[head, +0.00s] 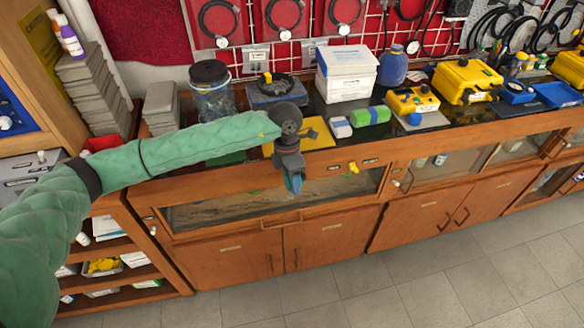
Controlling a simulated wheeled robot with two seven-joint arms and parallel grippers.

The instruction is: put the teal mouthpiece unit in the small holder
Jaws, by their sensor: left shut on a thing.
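My left gripper (291,172) points down in front of the bench's front edge, at the end of the green-sleeved arm. It is shut on a small teal piece (294,184), which looks like the teal mouthpiece unit. The fingers hide part of it, and it shows against the glass-fronted drawer. I cannot clearly make out which thing is the small holder. A small blue round piece (414,119) stands on the bench to the right, in front of a yellow box. My right gripper is not in view.
The dark bench top holds a lidded jar (211,92), a scale-like device (276,90), a white box (346,76), a green sponge-like block (370,116) and a yellow case (468,81). A yellow mat (318,134) lies behind the gripper. The floor (440,270) in front is clear.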

